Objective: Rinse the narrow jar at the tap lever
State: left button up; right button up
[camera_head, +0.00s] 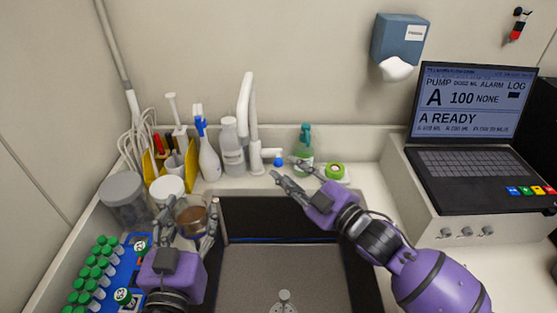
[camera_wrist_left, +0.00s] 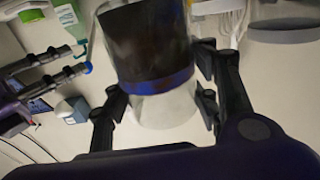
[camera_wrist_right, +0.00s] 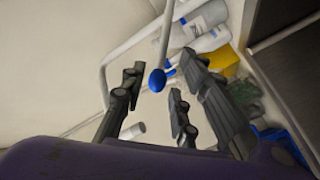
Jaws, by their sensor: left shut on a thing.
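A narrow clear jar with brown contents (camera_head: 191,219) is held at the left edge of the sink, near the counter. My left gripper (camera_head: 187,208) is shut on it, with fingers on both sides. In the left wrist view the jar (camera_wrist_left: 150,45) shows a dark section, a blue band and a pale end. The white tap (camera_head: 245,105) stands behind the sink, its lever ending in a blue knob (camera_head: 278,160). My right gripper (camera_head: 282,167) is open just in front of the knob. In the right wrist view the blue knob (camera_wrist_right: 157,80) appears between the spread fingers; contact cannot be told.
The dark sink (camera_head: 285,255) is open below both grippers. White bottles (camera_head: 232,150), a lidded jar (camera_head: 124,195) and a rack of green-capped tubes (camera_head: 98,270) crowd the left. A green bottle (camera_head: 303,145) stands right of the tap. A laptop (camera_head: 475,130) sits at right.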

aim_at(279, 161)
jog(key=shift+x, duration=2.7)
grip_shut()
